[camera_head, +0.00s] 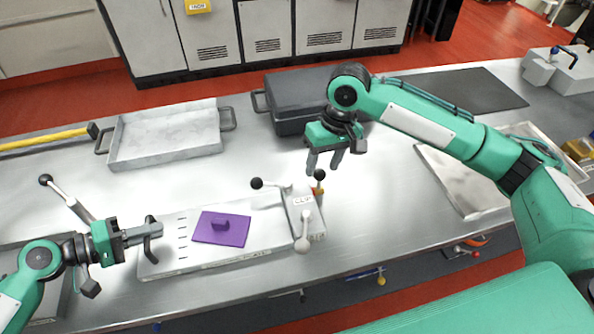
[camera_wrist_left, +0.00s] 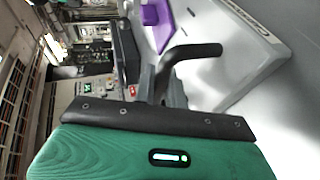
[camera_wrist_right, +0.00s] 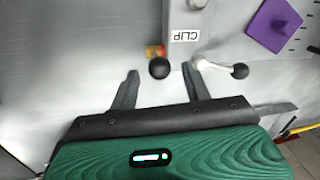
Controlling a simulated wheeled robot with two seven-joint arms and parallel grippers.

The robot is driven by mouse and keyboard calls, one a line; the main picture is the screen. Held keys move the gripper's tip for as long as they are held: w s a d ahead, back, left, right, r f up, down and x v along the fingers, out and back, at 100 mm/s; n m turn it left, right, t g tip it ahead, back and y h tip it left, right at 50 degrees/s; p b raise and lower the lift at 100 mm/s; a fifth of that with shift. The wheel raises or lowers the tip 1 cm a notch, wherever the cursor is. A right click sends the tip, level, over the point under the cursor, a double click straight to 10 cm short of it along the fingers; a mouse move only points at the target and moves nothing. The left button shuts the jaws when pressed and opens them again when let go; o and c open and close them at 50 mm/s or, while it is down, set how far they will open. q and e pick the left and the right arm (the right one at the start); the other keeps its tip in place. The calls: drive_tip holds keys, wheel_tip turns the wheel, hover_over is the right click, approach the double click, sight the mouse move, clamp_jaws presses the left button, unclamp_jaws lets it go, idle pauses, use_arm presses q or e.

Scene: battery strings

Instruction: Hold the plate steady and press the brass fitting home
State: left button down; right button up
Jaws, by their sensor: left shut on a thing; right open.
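A pale flat plate (camera_head: 160,262) with dark marks lies on the steel bench. My left gripper (camera_head: 150,234) is shut on a black bent handle at the plate's left end; the handle (camera_wrist_left: 195,51) also shows in the left wrist view. A purple piece (camera_head: 221,229) with a raised grip lies flat on the plate. A small orange-brass part (camera_head: 319,188) sits beside the block labelled CLIP; I cannot tell if it is the brass fitting. It also shows in the right wrist view (camera_wrist_right: 151,51).
The CLIP block (camera_head: 298,207) carries ball-ended levers, one with a black ball (camera_head: 257,183) and one with a pale knob (camera_head: 302,245). A metal tray (camera_head: 165,156) and a dark grey case (camera_head: 290,120) stand behind. A shallow tray (camera_head: 435,160) lies at right.

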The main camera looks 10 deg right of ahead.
use_arm(q)
drive_tip(key=shift+s+f, duration=0.2)
drive_tip(key=shift+f, duration=0.4)
use_arm(e)
wheel_tip(320, 180, up, 8)
drive_tip(key=d, duration=0.1)
drive_tip(key=shift+d, duration=0.35)
drive_tip(key=shift+w, duration=0.1)
use_arm(q)
drive_tip(key=c, duration=1.4)
unclamp_jaws()
drive_tip(key=shift+o, duration=0.2)
drive_tip(key=shift+w+a+r, duration=0.1)
drive_tip(key=shift+r, duration=0.1)
use_arm(e)
drive_tip(key=shift+a, duration=0.1)
use_arm(q)
drive_tip(key=shift+w+r, duration=0.1)
use_arm(e)
drive_tip(key=shift+w, duration=0.1)
